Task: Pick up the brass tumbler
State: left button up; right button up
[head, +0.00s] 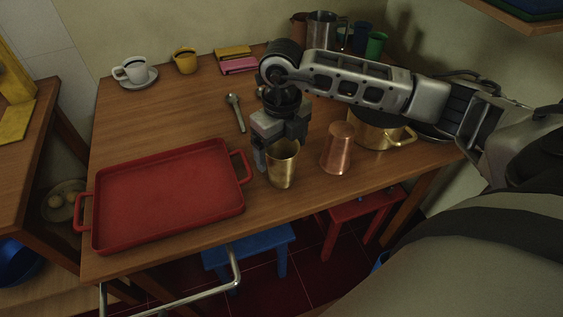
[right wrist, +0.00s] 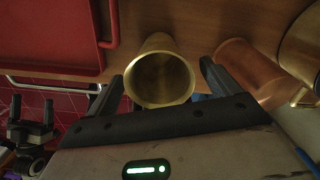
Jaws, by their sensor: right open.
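The brass tumbler (head: 283,165) stands upright on the wooden table, between the red tray and a copper tumbler (head: 337,148). My right gripper (head: 280,147) is open and low over the table at the brass tumbler, with fingers towards its left and right sides. In the right wrist view the brass tumbler (right wrist: 160,75) shows its open rim between the two spread fingers (right wrist: 163,88), with gaps visible beside it. The copper tumbler (right wrist: 250,72) is just right of the right finger. My left gripper (right wrist: 32,115) shows small at the lower left there, fingers apart and empty.
The red tray (head: 170,190) lies close to the left of my right gripper. A brass pot (head: 380,131) stands right of the copper tumbler. A spoon (head: 236,112), a white cup (head: 133,69) and a yellow cup (head: 186,60) are farther back. The table's front edge is near.

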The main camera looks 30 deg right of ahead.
jog(key=shift+r, duration=0.1)
jog(key=c, duration=1.5)
